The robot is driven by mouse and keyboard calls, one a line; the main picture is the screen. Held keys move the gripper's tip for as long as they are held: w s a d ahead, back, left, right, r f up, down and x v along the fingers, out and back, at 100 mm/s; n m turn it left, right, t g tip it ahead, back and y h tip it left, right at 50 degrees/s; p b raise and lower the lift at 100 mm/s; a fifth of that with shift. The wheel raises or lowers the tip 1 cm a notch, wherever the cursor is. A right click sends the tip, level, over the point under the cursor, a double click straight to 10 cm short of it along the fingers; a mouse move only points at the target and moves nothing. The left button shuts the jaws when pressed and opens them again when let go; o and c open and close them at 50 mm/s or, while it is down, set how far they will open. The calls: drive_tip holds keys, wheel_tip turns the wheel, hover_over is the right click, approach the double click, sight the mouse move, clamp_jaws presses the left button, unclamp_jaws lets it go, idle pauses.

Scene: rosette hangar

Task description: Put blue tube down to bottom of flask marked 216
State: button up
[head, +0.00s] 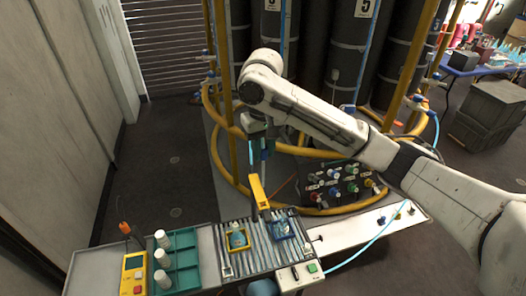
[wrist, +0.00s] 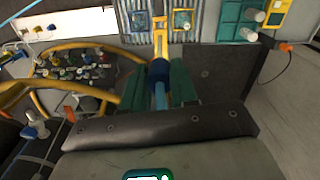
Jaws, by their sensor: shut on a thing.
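My gripper (head: 260,150) is shut on the blue tube (wrist: 160,96), which runs between the green fingers (wrist: 157,80) in the wrist view. A dark blue collar (wrist: 158,72) sits around it at the fingertips. A yellow piece (head: 259,191) hangs below the gripper, above the bench; whether it is joined to the tube I cannot tell. Two small flasks stand below on a ribbed tray (head: 262,243): one in a yellow frame (head: 238,238), one in a blue frame (head: 284,227). No number on either flask is legible. The tube's lower end is not clearly visible.
A green rack (head: 176,258) with several white-capped vials and a yellow meter (head: 134,272) stand left on the bench. A black panel of coloured knobs (head: 341,181) and a yellow ring rail (head: 225,160) lie behind. Open floor shows at the left.

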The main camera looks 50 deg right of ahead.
wheel_tip(320, 180, up, 11)
idle(2.0)
drive_tip(key=shift+f, duration=0.15)
drive_tip(key=s+d+f+b, duration=0.1)
drive_tip(key=d+f+b, duration=0.2)
drive_tip(key=f, duration=1.4)
drive_tip(key=d+f+b, duration=0.4)
drive_tip(key=d+f, duration=0.3)
drive_tip(key=f, duration=1)
drive_tip(key=shift+s+f, duration=0.25)
drive_tip(key=shift+s, duration=0.15)
drive_tip(key=shift+f, duration=0.1)
